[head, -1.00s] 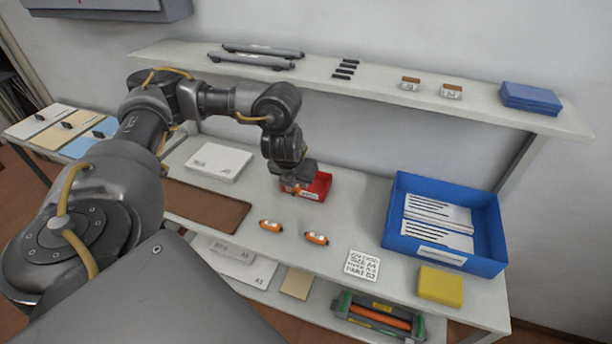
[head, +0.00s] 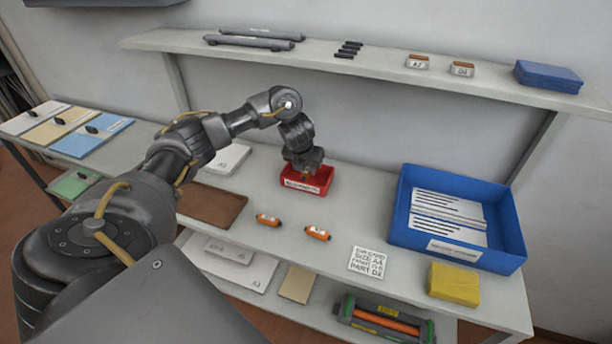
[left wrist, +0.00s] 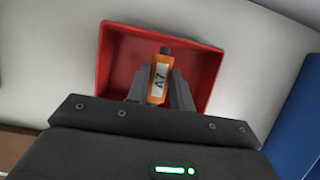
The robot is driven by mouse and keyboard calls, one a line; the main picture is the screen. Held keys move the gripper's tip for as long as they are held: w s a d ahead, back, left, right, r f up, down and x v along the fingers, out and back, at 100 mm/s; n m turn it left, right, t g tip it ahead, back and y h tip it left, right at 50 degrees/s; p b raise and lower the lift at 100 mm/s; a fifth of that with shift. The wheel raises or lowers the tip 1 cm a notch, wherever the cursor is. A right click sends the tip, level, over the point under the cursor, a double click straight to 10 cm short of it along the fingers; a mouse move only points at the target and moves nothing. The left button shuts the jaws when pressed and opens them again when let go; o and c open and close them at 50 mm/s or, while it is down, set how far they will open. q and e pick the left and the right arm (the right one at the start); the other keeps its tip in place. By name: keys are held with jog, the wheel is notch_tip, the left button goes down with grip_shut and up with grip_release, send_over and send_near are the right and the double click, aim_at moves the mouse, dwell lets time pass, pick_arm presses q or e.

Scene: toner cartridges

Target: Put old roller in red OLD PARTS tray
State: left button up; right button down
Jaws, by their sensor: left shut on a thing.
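My left gripper (head: 304,173) is shut on a small orange part, which I take to be the old roller (left wrist: 158,92), with a dark end and a white label that seems to read A7. The red tray (head: 318,188) stands on the table with a white label on its front wall. In the left wrist view the roller lies between the two fingers, with the red tray (left wrist: 112,62) around and beyond it. The fingers reach over or into the tray; whether the roller touches its floor I cannot tell. In the head view the gripper mostly hides the roller. My right gripper is not in view.
Two orange parts (head: 268,220) (head: 317,232) lie in front of the tray. A brown mat (head: 215,207) is left; a blue bin (head: 405,225) with white packs, a printed card (head: 367,262) and a yellow block (head: 453,284) are right. A shelf (head: 370,75) runs behind.

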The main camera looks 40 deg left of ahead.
pick_arm(q)
notch_tip(320, 180, down, 2)
jog(key=shift+f, duration=0.25)
jog(key=shift+r, duration=0.1)
jog(key=o, duration=0.5)
jog(key=shift+b, duration=0.3)
jog(key=o, duration=0.4)
jog(key=shift+o, duration=0.2)
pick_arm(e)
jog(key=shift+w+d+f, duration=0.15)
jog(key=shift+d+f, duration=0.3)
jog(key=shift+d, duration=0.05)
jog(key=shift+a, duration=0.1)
